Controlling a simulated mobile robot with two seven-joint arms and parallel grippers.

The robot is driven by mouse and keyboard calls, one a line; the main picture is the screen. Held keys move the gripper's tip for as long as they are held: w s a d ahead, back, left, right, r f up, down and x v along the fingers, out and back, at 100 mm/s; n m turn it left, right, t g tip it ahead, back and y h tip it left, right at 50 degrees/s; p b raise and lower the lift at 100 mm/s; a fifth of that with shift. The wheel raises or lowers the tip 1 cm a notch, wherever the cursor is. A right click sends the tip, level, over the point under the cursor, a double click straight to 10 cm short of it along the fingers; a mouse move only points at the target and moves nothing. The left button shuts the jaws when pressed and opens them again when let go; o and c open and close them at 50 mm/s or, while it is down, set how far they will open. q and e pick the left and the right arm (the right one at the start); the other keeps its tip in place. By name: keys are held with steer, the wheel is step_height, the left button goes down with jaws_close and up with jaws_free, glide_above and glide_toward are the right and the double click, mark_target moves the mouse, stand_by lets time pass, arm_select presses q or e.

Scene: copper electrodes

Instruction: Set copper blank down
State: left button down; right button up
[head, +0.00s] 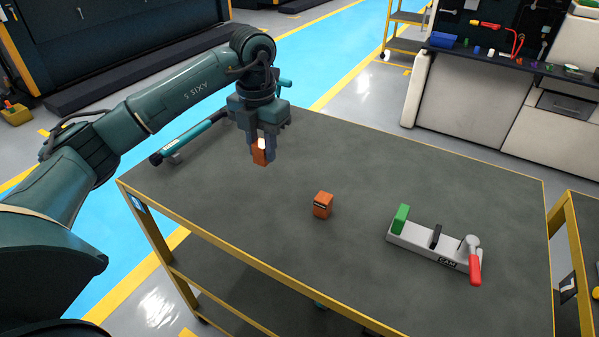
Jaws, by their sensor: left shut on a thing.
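My left gripper (262,150) points down over the left part of the grey table (350,160). It is shut on a small copper-orange block, the copper blank (259,156). The blank seems to be above the table top, but I cannot tell the exact gap. A second copper-orange block (323,205) with a dark band on its side sits on the table, to the right and nearer. My right gripper does not show.
A white fixture (431,248) with a green block (400,219) and a red-handled lever (474,262) stands at the table's right. A teal and black bar-like tool (188,139) lies at the left back edge. The table's middle back is clear.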

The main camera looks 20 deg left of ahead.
mark_target(261, 143)
arm_select(q)
step_height(261, 143, down, 8)
steer(key=shift+r, duration=0.25)
steer(key=shift+f, duration=0.15)
steer(key=c, duration=1.1)
jaws_free()
step_height(261, 143, up, 12)
steer(key=shift+r, duration=0.15)
